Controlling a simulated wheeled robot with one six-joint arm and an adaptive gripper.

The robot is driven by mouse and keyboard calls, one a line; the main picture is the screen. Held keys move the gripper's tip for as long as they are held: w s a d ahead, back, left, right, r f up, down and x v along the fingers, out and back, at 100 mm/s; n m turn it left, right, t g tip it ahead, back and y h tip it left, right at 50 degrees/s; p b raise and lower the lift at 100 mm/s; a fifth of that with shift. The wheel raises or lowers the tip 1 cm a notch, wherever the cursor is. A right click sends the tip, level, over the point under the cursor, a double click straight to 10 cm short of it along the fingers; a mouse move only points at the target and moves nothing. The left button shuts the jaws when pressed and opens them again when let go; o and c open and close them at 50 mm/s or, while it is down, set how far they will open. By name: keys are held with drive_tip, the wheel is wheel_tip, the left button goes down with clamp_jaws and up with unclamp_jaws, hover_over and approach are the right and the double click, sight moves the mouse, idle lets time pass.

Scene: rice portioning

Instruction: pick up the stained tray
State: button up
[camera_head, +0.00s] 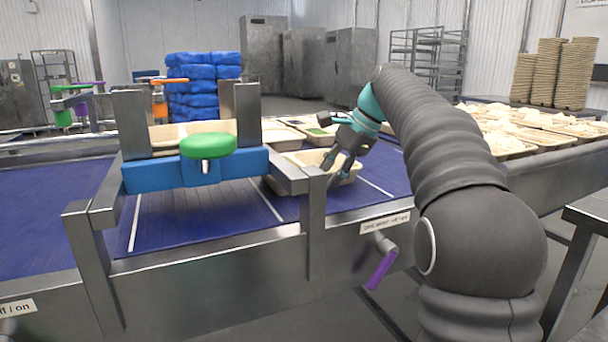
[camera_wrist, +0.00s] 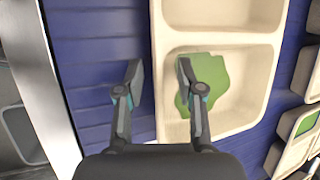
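A cream tray (camera_wrist: 218,38) with compartments lies on the blue belt in the wrist view. An irregular green patch (camera_wrist: 215,85) covers part of its lower compartment. My gripper (camera_wrist: 158,69) is open and empty. Its fingers stand on either side of the tray's left rim, one over the belt and one over the compartment, partly covering the green patch. In the head view my gripper (camera_head: 335,172) is at the tray (camera_head: 288,184) just right of the blue crossbar. The crossbar post and gripper hide part of the tray. I cannot tell whether the fingers touch it.
A blue crossbar (camera_head: 150,176) with a green knob (camera_head: 208,146) on metal posts spans the belt (camera_head: 180,220) to the left. More trays (camera_wrist: 298,130) with green contents lie to the right in the wrist view. Metal rails edge the belt. Filled trays (camera_head: 505,143) stand at right.

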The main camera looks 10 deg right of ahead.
drive_tip(key=shift+c, duration=0.2)
clamp_jaws()
